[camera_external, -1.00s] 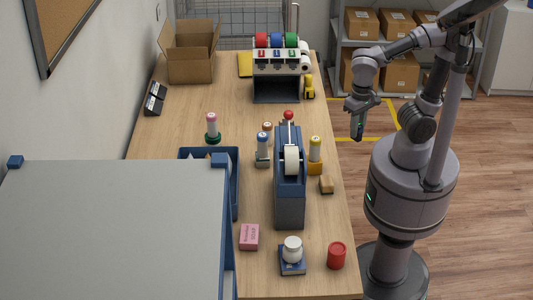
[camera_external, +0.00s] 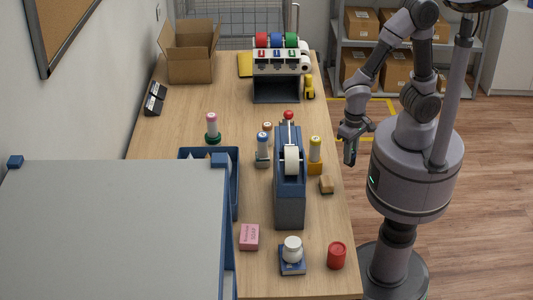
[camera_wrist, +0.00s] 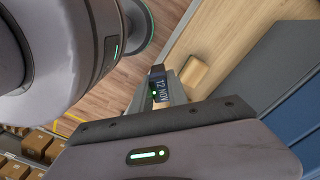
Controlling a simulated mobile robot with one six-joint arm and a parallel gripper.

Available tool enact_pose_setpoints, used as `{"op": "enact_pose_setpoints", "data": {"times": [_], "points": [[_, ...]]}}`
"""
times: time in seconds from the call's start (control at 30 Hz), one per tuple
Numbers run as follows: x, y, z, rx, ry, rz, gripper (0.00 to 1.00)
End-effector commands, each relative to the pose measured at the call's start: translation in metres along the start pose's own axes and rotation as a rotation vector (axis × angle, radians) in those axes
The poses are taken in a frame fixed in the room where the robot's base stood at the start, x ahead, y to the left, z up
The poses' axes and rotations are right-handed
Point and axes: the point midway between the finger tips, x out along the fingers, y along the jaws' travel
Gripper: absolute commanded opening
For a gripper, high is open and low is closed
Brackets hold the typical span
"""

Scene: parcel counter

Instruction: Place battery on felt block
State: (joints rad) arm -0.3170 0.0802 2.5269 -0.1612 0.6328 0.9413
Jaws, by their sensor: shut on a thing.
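My gripper (camera_external: 350,140) hangs at the right edge of the counter, just beyond the tabletop in the external view. It is shut on the battery (camera_wrist: 159,86), a small dark block with lit digits and a green dot. The battery also shows as a dark piece with a green light (camera_external: 350,155) below the gripper in the external view. The felt block (camera_external: 326,185), a small tan block with a darker side, lies near the counter's right edge, lower left of the gripper. In the wrist view the tan block (camera_wrist: 194,77) shows just beyond the battery, apparently apart from it.
The blue tape dispenser (camera_external: 290,200) stands left of the felt block. A yellow glue stick in a holder (camera_external: 315,155) stands behind it. A red lidded pot (camera_external: 337,255) and a white jar on a blue base (camera_external: 292,250) stand nearer. Bare counter (camera_external: 335,215) lies between.

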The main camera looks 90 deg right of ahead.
Motion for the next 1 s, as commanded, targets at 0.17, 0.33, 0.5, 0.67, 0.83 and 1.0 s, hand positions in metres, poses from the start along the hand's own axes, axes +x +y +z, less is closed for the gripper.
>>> {"op": "enact_pose_setpoints", "data": {"times": [0.17, 0.33, 0.5, 0.67, 0.83, 1.0], "points": [[0.01, -0.048, -0.026, 0.0, 0.005, -0.01, 0.0], [0.011, -0.066, -0.036, -0.002, 0.006, -0.01, 0.0], [0.046, -0.067, -0.037, -0.001, 0.004, -0.008, 0.0], [0.045, -0.068, -0.037, -0.002, 0.006, -0.011, 0.0], [0.049, -0.068, -0.037, -0.002, 0.006, -0.01, 0.0], [0.048, -0.067, -0.037, -0.002, 0.006, -0.01, 0.41]]}}
